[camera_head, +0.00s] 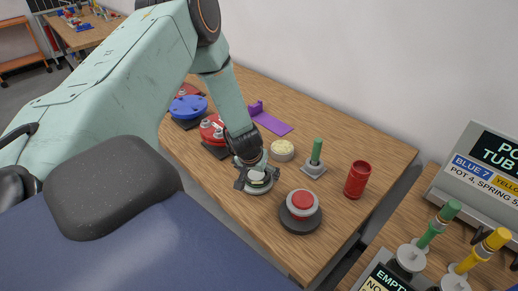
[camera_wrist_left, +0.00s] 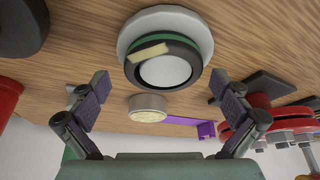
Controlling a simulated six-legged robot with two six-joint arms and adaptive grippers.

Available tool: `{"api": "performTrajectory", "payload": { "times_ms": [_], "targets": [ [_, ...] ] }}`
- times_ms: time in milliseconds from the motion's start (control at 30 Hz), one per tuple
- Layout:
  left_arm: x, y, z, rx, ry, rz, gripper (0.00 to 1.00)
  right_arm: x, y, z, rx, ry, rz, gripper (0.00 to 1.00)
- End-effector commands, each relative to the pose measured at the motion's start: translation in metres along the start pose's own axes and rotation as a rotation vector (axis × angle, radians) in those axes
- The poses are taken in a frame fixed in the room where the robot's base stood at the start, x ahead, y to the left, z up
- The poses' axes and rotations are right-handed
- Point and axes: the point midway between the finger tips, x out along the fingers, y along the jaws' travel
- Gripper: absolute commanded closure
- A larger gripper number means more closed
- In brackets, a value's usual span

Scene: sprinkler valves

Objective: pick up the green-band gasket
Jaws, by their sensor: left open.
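The green-band gasket (camera_wrist_left: 203,50) is a dark ring with a green band and a cream tag. It sits on a round pale dish (camera_wrist_left: 160,13) on the wooden table, at the top middle of the left wrist view. In the head view the gasket (camera_head: 257,178) is partly hidden by my left gripper (camera_head: 257,180), which is just above it. In the left wrist view my left gripper (camera_wrist_left: 158,88) is open, with nothing between its fingers, and the gasket lies beyond the fingertips. My right gripper is in neither view.
A cream-topped tub (camera_head: 282,151), green peg (camera_head: 317,152), red cup (camera_head: 357,180), purple bracket (camera_head: 271,121) and blue flanged part (camera_head: 188,107) stand around. The right front edge is clear.

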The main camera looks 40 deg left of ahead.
Motion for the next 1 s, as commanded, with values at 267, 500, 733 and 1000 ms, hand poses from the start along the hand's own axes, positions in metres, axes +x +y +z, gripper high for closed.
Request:
{"api": "performTrajectory", "payload": {
  "times_ms": [267, 500, 733, 1000],
  "targets": [
    [-0.0005, 0.0019, -0.0003, 0.001, 0.000, 0.000, 0.04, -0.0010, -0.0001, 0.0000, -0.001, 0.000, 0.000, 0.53],
    [-0.0006, 0.0018, -0.0004, 0.001, 0.000, 0.000, 0.25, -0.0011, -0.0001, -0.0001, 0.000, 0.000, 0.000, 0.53],
    [-0.0006, 0.0017, -0.0003, 0.001, 0.000, 0.000, 0.44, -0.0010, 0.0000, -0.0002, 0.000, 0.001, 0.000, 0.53],
    [-0.0003, 0.0012, 0.0004, 0.000, -0.001, -0.001, 0.56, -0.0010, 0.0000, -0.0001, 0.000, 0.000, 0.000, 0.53]
  ]
}}
